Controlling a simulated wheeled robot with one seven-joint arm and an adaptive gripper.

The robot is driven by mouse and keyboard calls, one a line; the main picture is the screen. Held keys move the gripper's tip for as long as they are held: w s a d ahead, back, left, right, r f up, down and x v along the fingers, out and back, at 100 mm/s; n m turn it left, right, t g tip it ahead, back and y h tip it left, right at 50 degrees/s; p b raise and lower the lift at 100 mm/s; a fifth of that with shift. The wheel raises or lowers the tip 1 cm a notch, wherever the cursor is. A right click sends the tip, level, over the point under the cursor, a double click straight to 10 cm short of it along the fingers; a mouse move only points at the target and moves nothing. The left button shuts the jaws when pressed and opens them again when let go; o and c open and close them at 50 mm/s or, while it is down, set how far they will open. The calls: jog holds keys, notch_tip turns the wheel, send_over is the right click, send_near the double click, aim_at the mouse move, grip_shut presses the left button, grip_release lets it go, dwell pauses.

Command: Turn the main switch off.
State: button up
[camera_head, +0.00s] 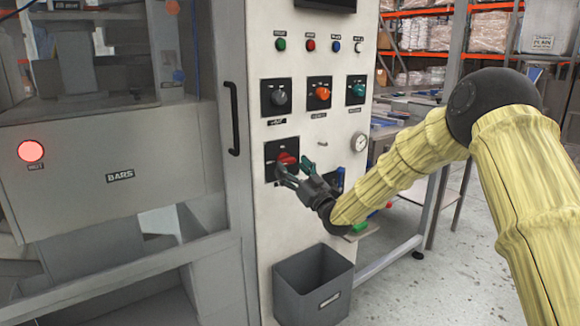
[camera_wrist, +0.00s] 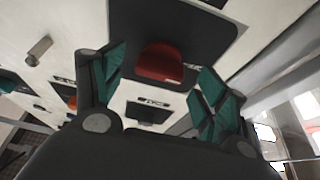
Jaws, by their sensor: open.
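The red rotary switch (camera_head: 287,158) sits on a dark square plate low on the white control panel (camera_head: 320,220). It matches the main switch, but its label is partly hidden by my gripper in the head view. My gripper (camera_head: 299,172) is open right in front of this switch, at its lower right. In the wrist view the red knob (camera_wrist: 161,63) shows between the two green-padded fingers of my gripper (camera_wrist: 157,82), apart from both. Whether the fingertips reach around the knob in depth, I cannot tell.
Black (camera_head: 279,97), orange (camera_head: 319,93) and green (camera_head: 356,90) knobs sit above the switch. A gauge (camera_head: 360,141) is to its right. A grey bin (camera_head: 313,285) hangs below. A door handle (camera_head: 233,118) and a lit red lamp (camera_head: 31,151) are at left.

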jog(key=v, duration=1)
jog(key=shift+d+f, duration=0.1)
jog(key=shift+f, duration=0.05)
